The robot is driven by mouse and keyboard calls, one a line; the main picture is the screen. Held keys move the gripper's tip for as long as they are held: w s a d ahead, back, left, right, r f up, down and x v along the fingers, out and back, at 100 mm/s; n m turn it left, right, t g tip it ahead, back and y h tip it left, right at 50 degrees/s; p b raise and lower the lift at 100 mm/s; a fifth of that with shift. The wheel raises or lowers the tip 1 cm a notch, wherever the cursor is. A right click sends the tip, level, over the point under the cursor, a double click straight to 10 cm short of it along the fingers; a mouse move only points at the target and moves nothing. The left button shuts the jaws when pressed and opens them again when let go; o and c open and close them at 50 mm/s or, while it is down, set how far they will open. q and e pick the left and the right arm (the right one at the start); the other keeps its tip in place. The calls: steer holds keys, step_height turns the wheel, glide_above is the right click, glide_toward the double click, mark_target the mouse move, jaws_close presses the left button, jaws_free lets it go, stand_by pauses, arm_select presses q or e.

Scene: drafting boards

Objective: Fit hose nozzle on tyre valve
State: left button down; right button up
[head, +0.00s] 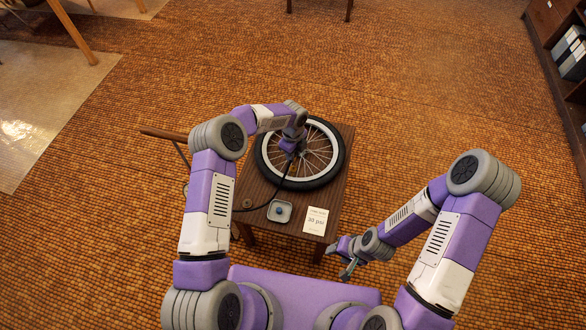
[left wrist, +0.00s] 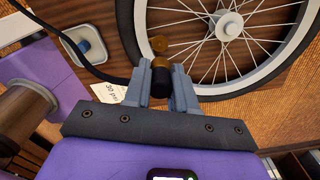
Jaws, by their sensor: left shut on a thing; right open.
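The wheel (head: 335,170), with black tyre, pale rim and wire spokes, lies flat on a small wooden table (head: 299,198). My left gripper (head: 290,146) is over the wheel's inner left part. A black hose (left wrist: 62,50) runs in from the left toward the nozzle. My right gripper (head: 348,267) is open and empty beyond the table's front right corner.
A grey tray (head: 271,217) holding a small blue piece and a white "30 psi" card (head: 315,221) lie at the table's front. A brown bar (head: 163,135) stands left of the table. Shelves (head: 558,55) stand far right. The floor around is mostly clear.

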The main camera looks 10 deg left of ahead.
arm_select(q)
steer(key=shift+f, duration=0.1)
steer(key=shift+f+b, duration=0.9)
steer(key=shift+f, duration=1.1)
steer(key=shift+f, duration=1.3)
steer(key=c, duration=0.8)
jaws_free()
steer(key=shift+c, duration=0.2)
step_height(320, 180, up, 8)
steer(key=p, duration=0.2)
steer(key=shift+f+p, duration=0.15)
steer(key=shift+p, duration=0.25)
